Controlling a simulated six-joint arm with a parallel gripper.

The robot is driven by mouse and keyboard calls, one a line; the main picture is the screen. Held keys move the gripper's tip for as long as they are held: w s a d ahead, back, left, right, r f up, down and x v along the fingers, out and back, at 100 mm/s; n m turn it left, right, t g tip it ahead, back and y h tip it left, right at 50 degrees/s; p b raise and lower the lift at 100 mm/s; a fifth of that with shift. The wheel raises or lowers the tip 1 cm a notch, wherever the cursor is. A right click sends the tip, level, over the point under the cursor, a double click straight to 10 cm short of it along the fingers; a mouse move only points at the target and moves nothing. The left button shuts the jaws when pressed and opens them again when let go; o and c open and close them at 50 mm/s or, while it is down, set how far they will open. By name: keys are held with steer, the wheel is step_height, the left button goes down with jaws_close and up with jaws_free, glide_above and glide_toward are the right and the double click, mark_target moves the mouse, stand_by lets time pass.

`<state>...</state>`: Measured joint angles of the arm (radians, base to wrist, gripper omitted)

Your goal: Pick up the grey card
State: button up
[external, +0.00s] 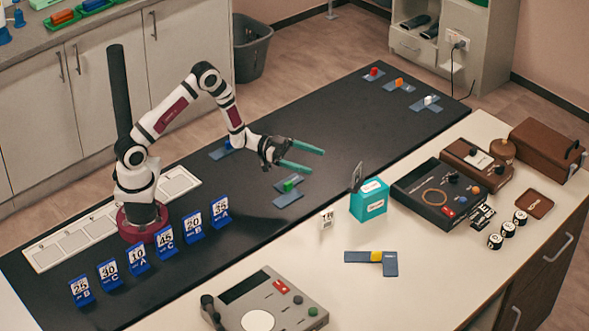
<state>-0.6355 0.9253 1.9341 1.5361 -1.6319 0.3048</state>
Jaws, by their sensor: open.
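A dark grey card (357,176) stands upright, slightly tilted, at the left end of a teal box (370,204) on the pale counter; its lower part is hidden by the box. It looks like the grey card. My gripper (317,161), with teal fingers spread apart, is open and empty. It is above the black table strip (330,120), up and to the left of the card, and apart from it.
A green block on a blue-grey plate (289,191) lies below my gripper. A small white tag (327,219) stands left of the box. A black device (438,195) is close on its right. Blue numbered stands (193,225) line the front left. Counter space in front of the box holds a yellow-and-blue piece (371,257).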

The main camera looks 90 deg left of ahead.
steer(key=shift+n, duration=0.3)
steer(key=x, duration=1.5)
steer(key=shift+w+a+f, duration=0.1)
steer(key=shift+w+f, duration=0.05)
steer(key=c, duration=1.2)
step_height(320, 180, up, 4)
steer(key=shift+r, duration=0.2)
steer(key=shift+c, duration=0.2)
steer(key=s+d+r, duration=0.4)
steer(key=d+r, duration=0.2)
steer(key=d, duration=0.4)
steer(key=n+t+y, duration=0.2)
steer(key=n+y, duration=0.2)
steer(key=y, duration=0.3)
glide_above(356, 182)
steer(key=w, duration=0.4)
steer(key=f, duration=0.6)
steer(key=shift+w+a, duration=0.15)
steer(key=shift+a, duration=0.2)
step_height(356, 182, down, 4)
steer(key=shift+a+f, duration=0.1)
steer(key=shift+a, duration=0.05)
